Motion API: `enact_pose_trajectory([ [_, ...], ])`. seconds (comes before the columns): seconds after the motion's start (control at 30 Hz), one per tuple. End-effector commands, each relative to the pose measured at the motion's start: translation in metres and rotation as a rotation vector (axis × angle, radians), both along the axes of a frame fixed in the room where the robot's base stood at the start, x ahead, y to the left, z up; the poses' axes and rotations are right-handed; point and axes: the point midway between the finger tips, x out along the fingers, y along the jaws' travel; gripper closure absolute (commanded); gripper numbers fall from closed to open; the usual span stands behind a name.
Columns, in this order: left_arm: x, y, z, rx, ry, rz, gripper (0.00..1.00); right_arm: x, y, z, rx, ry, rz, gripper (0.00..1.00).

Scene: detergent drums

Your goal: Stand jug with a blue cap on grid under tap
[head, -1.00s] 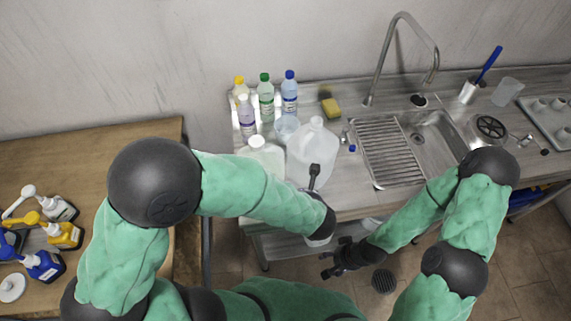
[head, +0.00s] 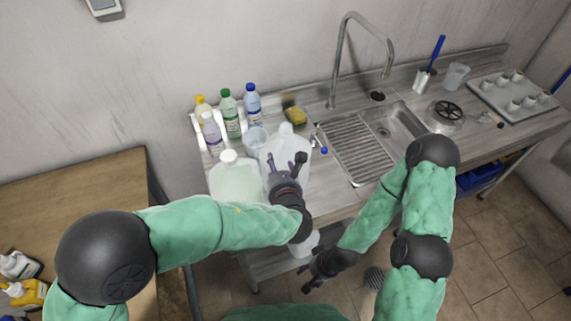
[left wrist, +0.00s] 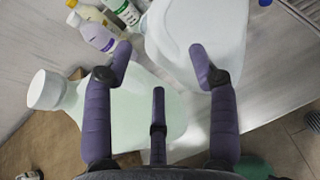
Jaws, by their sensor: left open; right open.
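A clear, pale jug (head: 286,143) stands on the counter left of the sink; its top looks whitish. It also shows in the left wrist view (left wrist: 205,35). A jug of pale green liquid (head: 236,180) with a white cap stands left of it; it shows in the left wrist view (left wrist: 125,105) too. I see no blue cap on either jug. A small blue knob-like piece (head: 323,150) lies right of the clear jug. The ribbed grid (head: 360,150) is beneath the tap (head: 340,60). My left gripper (head: 286,163) is open above the clear jug's near side. My right gripper (head: 311,281) is open, low before the counter.
Several bottles, one blue-capped (head: 252,105), and a clear cup (head: 255,140) stand behind the jugs. A yellow sponge (head: 295,116) lies near the tap. The sink basin (head: 395,125) is right of the grid. A tray of cups (head: 510,95) is at far right.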

Motion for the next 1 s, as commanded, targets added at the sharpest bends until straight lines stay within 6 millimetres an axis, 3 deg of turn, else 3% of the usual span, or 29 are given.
enact_pose_trajectory([
  [0.3,0.037,0.006,-0.016,0.001,0.002,0.003,0.41,0.0,0.0,-0.007,0.0,0.0,0.0,0.42],
  [0.57,0.04,0.006,-0.016,0.0,0.001,0.001,0.41,0.0,0.0,-0.007,0.0,0.0,0.0,0.42],
  [0.6,0.04,0.006,-0.016,0.0,0.001,0.001,0.44,0.0,0.0,-0.007,0.0,0.0,0.0,0.42],
  [0.8,0.039,0.006,-0.016,0.0,0.001,0.001,1.0,0.0,0.0,-0.007,0.0,0.0,0.0,0.42],
  [1.0,0.04,0.006,-0.015,-0.001,0.0,0.001,1.0,0.0,0.0,-0.007,0.0,0.0,0.0,0.42],
])
